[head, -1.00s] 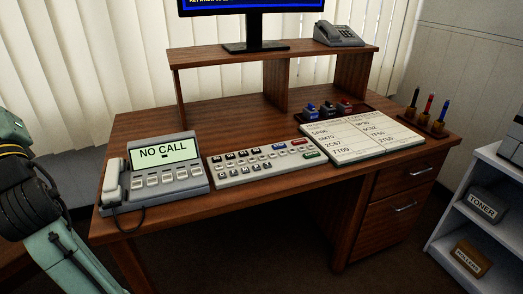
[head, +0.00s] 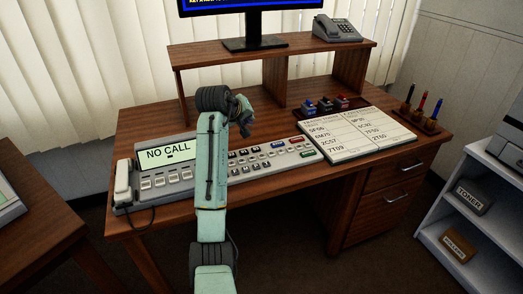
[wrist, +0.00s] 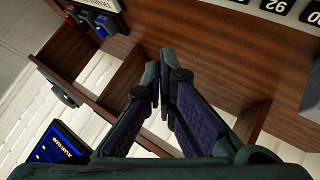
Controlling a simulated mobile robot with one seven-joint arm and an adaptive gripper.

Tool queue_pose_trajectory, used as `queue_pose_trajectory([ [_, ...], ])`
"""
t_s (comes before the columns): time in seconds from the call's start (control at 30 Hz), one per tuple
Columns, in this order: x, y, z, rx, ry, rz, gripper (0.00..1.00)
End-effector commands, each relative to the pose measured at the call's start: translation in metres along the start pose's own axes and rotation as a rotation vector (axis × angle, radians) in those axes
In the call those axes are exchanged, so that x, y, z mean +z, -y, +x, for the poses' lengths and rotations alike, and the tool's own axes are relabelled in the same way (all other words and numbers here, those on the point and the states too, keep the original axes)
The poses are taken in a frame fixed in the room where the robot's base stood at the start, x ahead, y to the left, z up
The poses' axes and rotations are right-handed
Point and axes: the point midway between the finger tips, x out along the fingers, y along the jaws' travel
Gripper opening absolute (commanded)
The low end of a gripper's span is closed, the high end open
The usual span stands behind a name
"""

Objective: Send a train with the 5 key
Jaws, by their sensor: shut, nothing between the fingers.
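The grey key panel (head: 275,163) lies on the desk with rows of black, blue, red, green and pale keys. Its key labels are too small to read in the head view, so I cannot tell which is the 5 key. My arm hides part of the panel's left side. My gripper (head: 243,112) is above the desk, behind the panel's left part in the head view. In the wrist view its two fingers (wrist: 165,90) are shut with nothing between them. The monitor (head: 256,26) stands on the shelf, its screen mostly cut off; it also shows in the wrist view (wrist: 52,152).
The grey phone console (head: 165,172) reads NO CALL, left of my arm. A white list board (head: 352,138) lies right of the panel, with several stamps (head: 325,104) behind it. The raised shelf (head: 300,49) bounds the desk's back. Pens (head: 422,105) stand far right.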

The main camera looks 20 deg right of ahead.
Motion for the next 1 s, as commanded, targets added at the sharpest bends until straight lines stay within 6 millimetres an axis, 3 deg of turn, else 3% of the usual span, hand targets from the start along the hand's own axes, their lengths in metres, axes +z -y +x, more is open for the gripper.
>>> queue_pose_trajectory([
  [0.13,0.023,-0.018,0.012,-0.008,0.099,0.004,0.0],
  [0.3,0.03,-0.021,0.015,-0.009,0.122,0.006,0.0],
  [0.67,0.032,-0.018,0.018,-0.009,0.119,0.006,0.0],
  [1.0,0.053,0.001,0.041,-0.01,0.118,0.005,0.0],
])
